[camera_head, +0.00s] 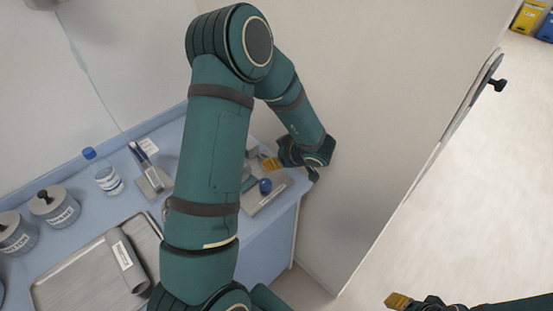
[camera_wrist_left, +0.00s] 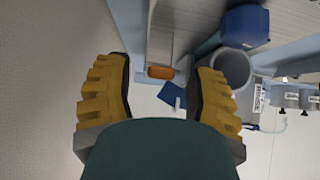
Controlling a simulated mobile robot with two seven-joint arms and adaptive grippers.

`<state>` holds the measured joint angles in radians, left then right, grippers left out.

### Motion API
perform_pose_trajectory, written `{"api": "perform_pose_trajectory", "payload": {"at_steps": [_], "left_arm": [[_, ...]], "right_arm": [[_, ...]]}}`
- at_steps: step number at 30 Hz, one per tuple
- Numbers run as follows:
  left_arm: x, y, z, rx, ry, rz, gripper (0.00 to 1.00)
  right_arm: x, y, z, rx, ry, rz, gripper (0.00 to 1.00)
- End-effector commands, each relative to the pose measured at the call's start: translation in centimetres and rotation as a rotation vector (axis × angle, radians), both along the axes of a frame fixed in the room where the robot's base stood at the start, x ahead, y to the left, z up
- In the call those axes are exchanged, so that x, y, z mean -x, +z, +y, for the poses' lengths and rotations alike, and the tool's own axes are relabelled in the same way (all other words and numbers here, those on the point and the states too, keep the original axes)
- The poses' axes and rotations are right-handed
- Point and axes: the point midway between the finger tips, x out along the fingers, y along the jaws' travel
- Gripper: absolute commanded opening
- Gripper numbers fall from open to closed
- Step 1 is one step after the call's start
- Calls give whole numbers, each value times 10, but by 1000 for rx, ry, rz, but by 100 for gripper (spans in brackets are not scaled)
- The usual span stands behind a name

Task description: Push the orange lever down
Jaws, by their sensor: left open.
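The orange lever (camera_wrist_left: 160,72) shows in the left wrist view as a small orange end on a grey mount. It appears between the two fingertips of my left gripper (camera_wrist_left: 163,66), with no clear contact. My left gripper is open, its yellow ridged fingers apart and empty. In the head view, my left gripper (camera_head: 269,163) is at the right end of the blue counter, close to the wall. I cannot make out the lever there. My right gripper (camera_head: 398,300) is at the bottom right edge, partly cut off, and its opening is unclear.
A blue knob (camera_head: 265,186) stands on a grey base beside my left gripper; it also shows in the wrist view (camera_wrist_left: 245,27). The counter (camera_head: 272,228) also holds a metal tray (camera_head: 80,272), a bottle (camera_head: 105,178) and lidded jars (camera_head: 54,207). Open floor lies at right.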

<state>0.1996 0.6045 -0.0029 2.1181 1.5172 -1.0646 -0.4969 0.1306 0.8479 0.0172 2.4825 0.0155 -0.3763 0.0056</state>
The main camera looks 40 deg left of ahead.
Motion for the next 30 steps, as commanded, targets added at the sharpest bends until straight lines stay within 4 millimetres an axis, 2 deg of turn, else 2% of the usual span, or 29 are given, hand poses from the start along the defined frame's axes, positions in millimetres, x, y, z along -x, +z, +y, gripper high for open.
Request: {"api": "perform_pose_trajectory", "payload": {"at_steps": [11,15,16,25,30], "left_arm": [[0,-3,3,0,-1,-1,54],[0,-3,3,0,-1,-1,5],[0,-3,3,0,-1,-1,0],[0,-3,2,-5,-1,2,0],[0,-9,0,-86,-4,0,0]], "right_arm": [[0,-1,0,0,0,0,47],[0,-1,0,0,0,0,47],[0,-1,0,0,0,0,47],[0,0,0,0,0,0,47],[0,3,0,-1,0,0,47]]}}
